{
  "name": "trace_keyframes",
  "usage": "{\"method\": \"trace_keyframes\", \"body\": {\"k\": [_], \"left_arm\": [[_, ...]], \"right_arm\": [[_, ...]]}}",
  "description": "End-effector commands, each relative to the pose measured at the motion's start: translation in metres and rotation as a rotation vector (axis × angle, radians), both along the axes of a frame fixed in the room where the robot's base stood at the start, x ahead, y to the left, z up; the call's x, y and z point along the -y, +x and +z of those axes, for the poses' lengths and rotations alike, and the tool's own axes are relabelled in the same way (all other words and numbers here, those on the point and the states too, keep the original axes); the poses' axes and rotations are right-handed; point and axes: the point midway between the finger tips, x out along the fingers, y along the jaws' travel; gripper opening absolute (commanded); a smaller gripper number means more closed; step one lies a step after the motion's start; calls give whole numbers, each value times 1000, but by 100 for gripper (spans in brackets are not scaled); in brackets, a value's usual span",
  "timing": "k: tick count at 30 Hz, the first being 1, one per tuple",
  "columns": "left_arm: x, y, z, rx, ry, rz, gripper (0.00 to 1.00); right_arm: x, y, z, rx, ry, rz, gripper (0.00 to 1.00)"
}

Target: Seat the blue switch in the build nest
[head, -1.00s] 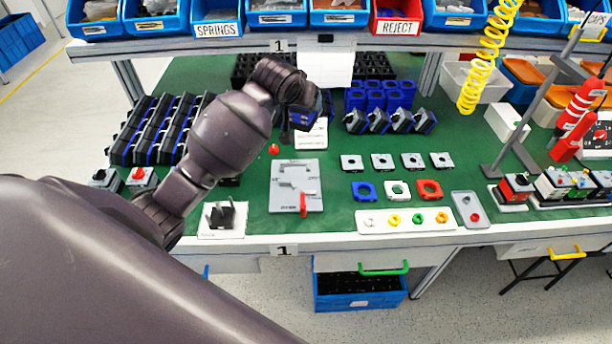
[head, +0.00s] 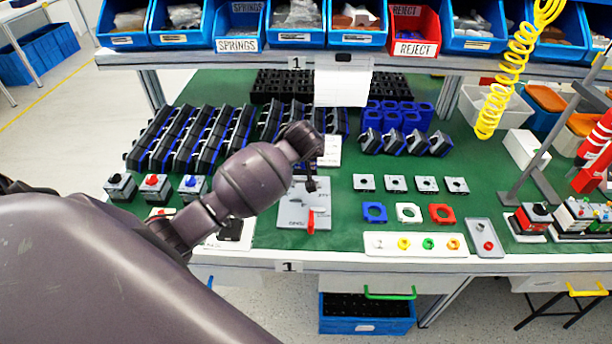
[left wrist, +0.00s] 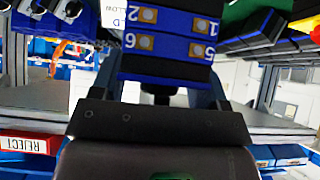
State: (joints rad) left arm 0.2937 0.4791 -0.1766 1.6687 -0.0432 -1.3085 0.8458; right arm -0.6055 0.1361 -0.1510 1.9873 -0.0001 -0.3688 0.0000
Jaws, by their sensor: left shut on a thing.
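My left gripper (left wrist: 172,92) is shut on a blue and black switch body (left wrist: 168,52) with numbered brass terminals, shown in the left wrist view. In the head view the gripper (head: 309,178) hangs over the back of a grey fixture plate (head: 293,216) with a red lever (head: 311,221); the arm hides the held switch there. A dark fixture on a white plate (head: 235,233) stands at the front left, partly covered by my arm. I cannot tell which of these two is the build nest. My right gripper is not in view.
Rows of blue and black switch bodies (head: 185,137) fill the back left. Three boxes with knobs (head: 157,187) stand at the left. Small grey plates (head: 396,183), coloured square frames (head: 408,212) and a white strip of rings (head: 416,244) lie to the right.

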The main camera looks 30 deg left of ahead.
Motion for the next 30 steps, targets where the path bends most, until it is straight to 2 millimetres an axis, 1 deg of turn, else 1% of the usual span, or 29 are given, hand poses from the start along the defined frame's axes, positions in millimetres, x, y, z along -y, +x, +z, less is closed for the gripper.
{"method": "trace_keyframes", "body": {"k": [1, 3, 6, 9, 14, 17, 21, 23, 25, 30], "left_arm": [[0, -1, -13, -2, 0, 0, 34], [0, 0, -26, -2, 1, 1, 34], [0, 0, -41, -2, 1, 0, 34], [0, 0, -49, 1, 1, 0, 34], [0, 0, -56, 0, -1, -1, 34], [0, 0, -67, 0, 1, -1, 34], [0, 0, -87, -2, 1, 0, 34], [0, 0, -93, 0, 1, -1, 34], [0, 0, -96, 1, 1, -1, 34], [0, 0, -95, 2, 0, -1, 34]], "right_arm": [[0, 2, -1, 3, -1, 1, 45], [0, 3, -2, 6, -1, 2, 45], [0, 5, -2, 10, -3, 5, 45], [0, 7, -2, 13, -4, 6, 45], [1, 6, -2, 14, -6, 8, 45], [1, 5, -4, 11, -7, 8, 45], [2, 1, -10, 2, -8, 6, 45], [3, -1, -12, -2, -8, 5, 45], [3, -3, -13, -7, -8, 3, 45], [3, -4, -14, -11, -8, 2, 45]]}}
